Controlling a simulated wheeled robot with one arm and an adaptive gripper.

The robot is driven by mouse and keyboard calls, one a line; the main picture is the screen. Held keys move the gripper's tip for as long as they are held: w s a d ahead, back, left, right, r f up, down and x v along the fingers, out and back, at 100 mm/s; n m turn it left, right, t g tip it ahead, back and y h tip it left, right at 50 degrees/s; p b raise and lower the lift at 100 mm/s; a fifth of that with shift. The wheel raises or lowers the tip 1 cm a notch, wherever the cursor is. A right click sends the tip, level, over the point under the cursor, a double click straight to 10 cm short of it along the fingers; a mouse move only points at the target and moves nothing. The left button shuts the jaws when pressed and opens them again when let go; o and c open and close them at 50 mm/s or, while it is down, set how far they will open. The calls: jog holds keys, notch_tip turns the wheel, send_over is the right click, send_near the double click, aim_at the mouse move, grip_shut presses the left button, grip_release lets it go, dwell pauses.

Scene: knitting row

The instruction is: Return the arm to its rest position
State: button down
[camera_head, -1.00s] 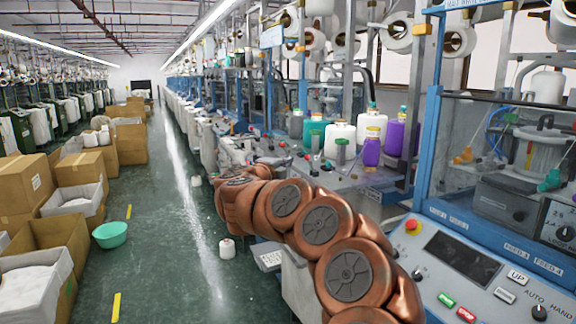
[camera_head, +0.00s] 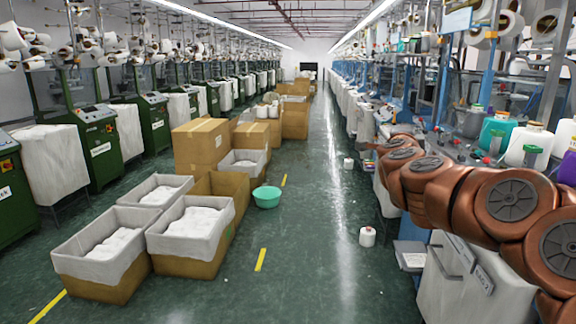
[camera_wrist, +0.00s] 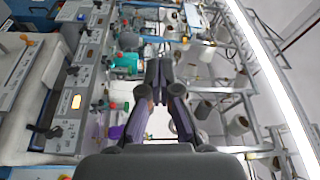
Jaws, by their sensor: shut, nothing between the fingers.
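My copper-coloured arm (camera_head: 470,195) reaches in from the lower right of the head view and extends toward the machine row on the right. Its far end is around the machine's front edge, and the gripper cannot be made out there. In the wrist view my gripper (camera_wrist: 160,72) shows its dark fingers together with nothing between them. Machine parts and a control panel (camera_wrist: 75,85) lie behind the fingers.
Knitting machines line both sides. A white cone (camera_head: 367,237) stands on the aisle floor near my arm. A teal basin (camera_head: 266,197), cardboard boxes (camera_head: 200,143) and lined bins (camera_head: 190,232) stand left. The aisle middle is clear. Bottles (camera_head: 530,143) stand on the right machine.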

jog(key=s+a+f+n+y, duration=0.1)
jog(key=s+a+n+y, duration=0.2)
jog(key=a+n+y, duration=0.45)
jog(key=s+a+f+n+y, duration=0.1)
jog(key=s+a+n+y, duration=0.25)
jog(key=a, duration=0.65)
jog(key=s+a+f+n+g+y, duration=0.3)
jog(key=s+a+f+n+g, duration=0.25)
jog(key=s+a+f, duration=0.2)
jog(key=s+d+f+n+g+h, duration=0.2)
jog(key=s+f+n+g, duration=0.3)
jog(key=s+f, duration=1)
jog(key=s+d+f+g+h, duration=0.1)
jog(key=s+d+f+g, duration=0.1)
jog(key=s, duration=0.6)
jog(key=s+d+f+g+h, duration=0.1)
jog(key=s+d+f+g, duration=0.2)
jog(key=s+d, duration=0.2)
jog(key=s+d+f+g+h, duration=0.2)
jog(key=s+d+f+g, duration=0.1)
jog(key=s, duration=0.8)
jog(key=shift+s+d+f, duration=0.25)
jog(key=shift+s+f, duration=0.05)
jog(key=shift+s, duration=0.05)
